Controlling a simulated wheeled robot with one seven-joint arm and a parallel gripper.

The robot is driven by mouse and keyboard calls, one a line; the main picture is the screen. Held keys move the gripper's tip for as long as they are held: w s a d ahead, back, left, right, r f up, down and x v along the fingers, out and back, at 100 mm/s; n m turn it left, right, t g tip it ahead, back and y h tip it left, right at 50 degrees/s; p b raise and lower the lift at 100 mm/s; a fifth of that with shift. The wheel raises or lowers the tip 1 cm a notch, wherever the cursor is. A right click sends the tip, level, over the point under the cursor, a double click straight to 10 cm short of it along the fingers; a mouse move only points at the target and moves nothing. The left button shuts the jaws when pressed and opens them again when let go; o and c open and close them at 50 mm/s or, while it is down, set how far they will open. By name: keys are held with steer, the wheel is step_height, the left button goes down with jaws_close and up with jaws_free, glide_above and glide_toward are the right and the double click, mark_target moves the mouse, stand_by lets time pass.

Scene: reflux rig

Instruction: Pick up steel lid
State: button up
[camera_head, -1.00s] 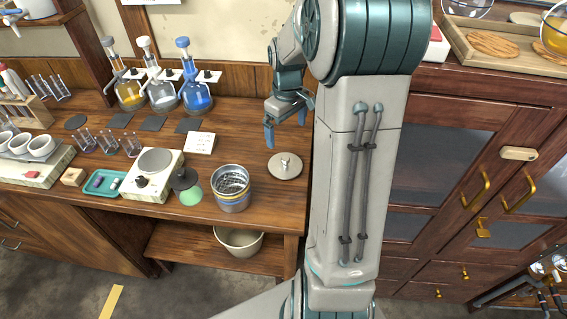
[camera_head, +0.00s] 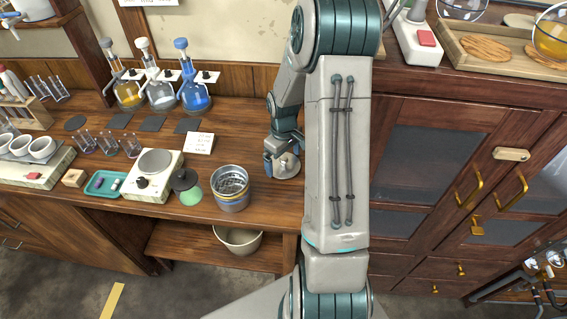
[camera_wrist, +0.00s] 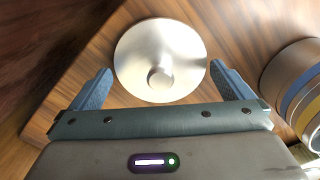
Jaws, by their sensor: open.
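The steel lid (camera_wrist: 160,52) is a round, shiny disc with a small knob (camera_wrist: 159,77) in its middle. It lies flat on the wooden bench. In the head view the lid (camera_head: 284,168) is partly hidden by my gripper (camera_head: 281,160). In the wrist view my gripper (camera_wrist: 165,88) is open, with one blue finger at each side of the lid's near half. Nothing is held. I cannot tell the height of the fingertips above the bench.
A steel pot with blue and yellow bands (camera_head: 232,189) stands left of the lid; it shows at the right edge in the wrist view (camera_wrist: 297,92). A white card (camera_head: 200,143) and a hotplate (camera_head: 153,178) lie further left. The bench's right end is close to the lid.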

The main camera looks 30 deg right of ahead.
mark_target(284, 158)
steer(key=shift+f, duration=0.4)
steer(key=c, duration=0.7)
steer(key=shift+o, duration=0.2)
step_height(284, 158, up, 10)
steer(key=shift+r+b, duration=0.1)
steer(key=shift+b, duration=0.55)
steer(key=shift+r+p, duration=1.5)
steer(key=shift+r, duration=0.45)
